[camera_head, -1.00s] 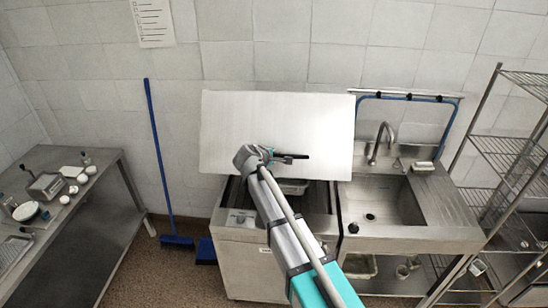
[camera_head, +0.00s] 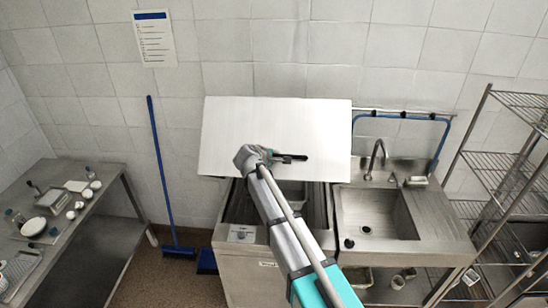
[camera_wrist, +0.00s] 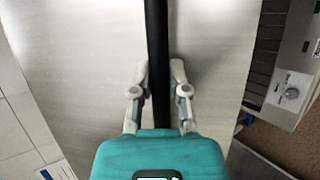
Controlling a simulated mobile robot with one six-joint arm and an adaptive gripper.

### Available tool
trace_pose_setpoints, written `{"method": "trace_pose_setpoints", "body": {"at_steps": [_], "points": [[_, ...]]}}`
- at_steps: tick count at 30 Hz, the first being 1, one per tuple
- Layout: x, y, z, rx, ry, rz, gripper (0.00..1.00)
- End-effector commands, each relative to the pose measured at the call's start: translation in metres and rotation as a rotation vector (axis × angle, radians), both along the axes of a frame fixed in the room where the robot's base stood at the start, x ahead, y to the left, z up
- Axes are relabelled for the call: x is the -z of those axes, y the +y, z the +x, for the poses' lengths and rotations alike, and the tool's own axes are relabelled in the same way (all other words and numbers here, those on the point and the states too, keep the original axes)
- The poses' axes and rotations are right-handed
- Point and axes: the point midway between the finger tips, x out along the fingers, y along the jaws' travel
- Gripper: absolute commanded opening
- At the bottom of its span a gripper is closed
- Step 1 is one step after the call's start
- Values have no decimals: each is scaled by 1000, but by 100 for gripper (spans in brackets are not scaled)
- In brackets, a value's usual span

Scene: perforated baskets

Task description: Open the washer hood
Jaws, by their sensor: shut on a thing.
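The washer hood (camera_head: 235,130) is a flat pale metal panel, raised and standing up behind the open washer (camera_head: 245,262). It fills much of the wrist view (camera_wrist: 90,60). A dark bar handle (camera_head: 297,158) sticks out near the hood's lower right part. In the wrist view the handle (camera_wrist: 158,45) runs up between the fingers. My gripper (camera_wrist: 160,82) is shut on the handle, one finger on each side. In the head view my arm reaches across the washer opening and hides part of it. A tray (camera_head: 290,190) shows inside the washer.
A steel sink (camera_head: 375,212) with a tap adjoins the washer on the right. A wire shelf rack (camera_head: 505,165) stands further right. A steel table (camera_head: 100,200) with dishes is at the left. A blue broom (camera_head: 160,170) leans on the wall.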

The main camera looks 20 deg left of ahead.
Motion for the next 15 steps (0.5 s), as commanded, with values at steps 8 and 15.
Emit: {"method": "trace_pose_setpoints", "body": {"at_steps": [8,15], "points": [[-1,0,0,-1,-1,-1,0],[0,1,-1,-2,-1,0,47]]}}
